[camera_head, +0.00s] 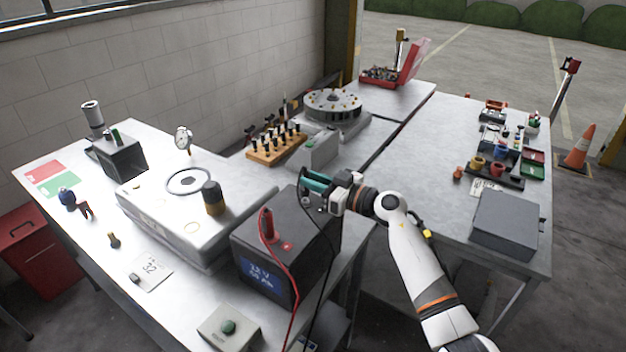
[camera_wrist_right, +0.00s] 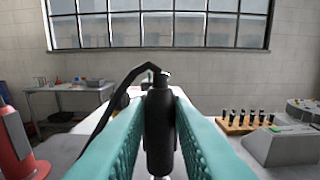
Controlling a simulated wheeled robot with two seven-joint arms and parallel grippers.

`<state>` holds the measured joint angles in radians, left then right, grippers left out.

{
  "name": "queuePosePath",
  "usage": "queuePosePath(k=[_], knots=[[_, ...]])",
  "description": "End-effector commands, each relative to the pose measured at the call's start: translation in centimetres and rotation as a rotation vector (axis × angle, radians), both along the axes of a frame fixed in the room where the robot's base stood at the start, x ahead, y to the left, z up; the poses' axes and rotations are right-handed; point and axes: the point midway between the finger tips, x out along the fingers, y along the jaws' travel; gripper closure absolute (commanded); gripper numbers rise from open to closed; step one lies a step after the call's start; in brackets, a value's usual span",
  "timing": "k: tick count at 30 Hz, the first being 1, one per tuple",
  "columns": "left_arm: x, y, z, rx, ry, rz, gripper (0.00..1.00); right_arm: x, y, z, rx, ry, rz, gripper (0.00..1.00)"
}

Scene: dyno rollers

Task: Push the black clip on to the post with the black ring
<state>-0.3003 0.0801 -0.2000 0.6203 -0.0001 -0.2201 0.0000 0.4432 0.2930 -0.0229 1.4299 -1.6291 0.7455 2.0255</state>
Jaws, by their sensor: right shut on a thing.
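My right gripper (camera_head: 305,180) has teal fingers and reaches in from the right over the back right part of a dark grey battery box (camera_head: 262,242). It is shut on the black clip (camera_wrist_right: 158,130), which stands upright between the fingers in the right wrist view. A black cable (camera_wrist_right: 115,95) bends from the clip's top down to the left. A small pale metal piece (camera_wrist_right: 160,177) shows just under the clip; I cannot tell if the two touch. The post with the black ring is not clearly seen, as the gripper covers that part. My left gripper is not in view.
A red clip (camera_head: 267,224) stands at the box's front left, with a red cable (camera_head: 295,285) running down; it also shows in the wrist view (camera_wrist_right: 14,140). A white case (camera_head: 155,215) lies to the left. A wooden rack (camera_head: 262,154) stands behind. A grey box (camera_head: 505,222) sits right.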

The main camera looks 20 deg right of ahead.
Motion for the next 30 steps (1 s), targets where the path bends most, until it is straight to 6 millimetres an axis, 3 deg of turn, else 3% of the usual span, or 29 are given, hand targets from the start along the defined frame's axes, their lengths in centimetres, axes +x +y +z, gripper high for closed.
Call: queuePosePath(k=[30], knots=[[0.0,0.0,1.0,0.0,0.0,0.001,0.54,0.0,0.0,-0.3,0.0,0.0,0.0,1.0]])
